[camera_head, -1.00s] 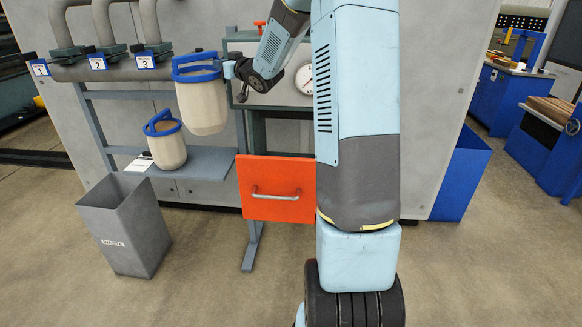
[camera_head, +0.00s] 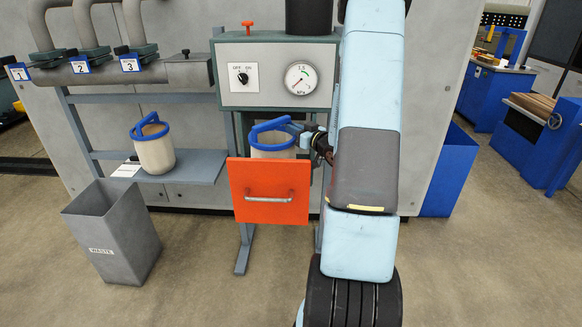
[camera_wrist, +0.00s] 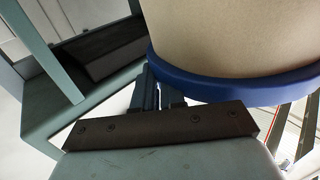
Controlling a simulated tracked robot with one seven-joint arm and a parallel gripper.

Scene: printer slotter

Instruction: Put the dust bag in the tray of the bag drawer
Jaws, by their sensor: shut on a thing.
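A cream dust bag (camera_head: 273,151) with a blue rim and handle stands upright behind the orange front of the bag drawer (camera_head: 270,191). The drawer front hides its lower part, so I cannot tell whether it rests on the tray. My gripper (camera_head: 318,139) is at the right of the bag, shut on its blue rim. In the wrist view my gripper (camera_wrist: 158,95) meets the blue rim, with the cream cloth (camera_wrist: 232,35) beyond. A second dust bag (camera_head: 154,150) with a blue handle stands on the grey shelf at the left. The drawer tray is hidden.
The control box (camera_head: 277,75) with a dial gauge is right above the drawer. A grey waste bin (camera_head: 112,232) stands on the floor at the left. Numbered pipes (camera_head: 130,45) run along the upper left. A blue bin (camera_head: 449,170) is at the right.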

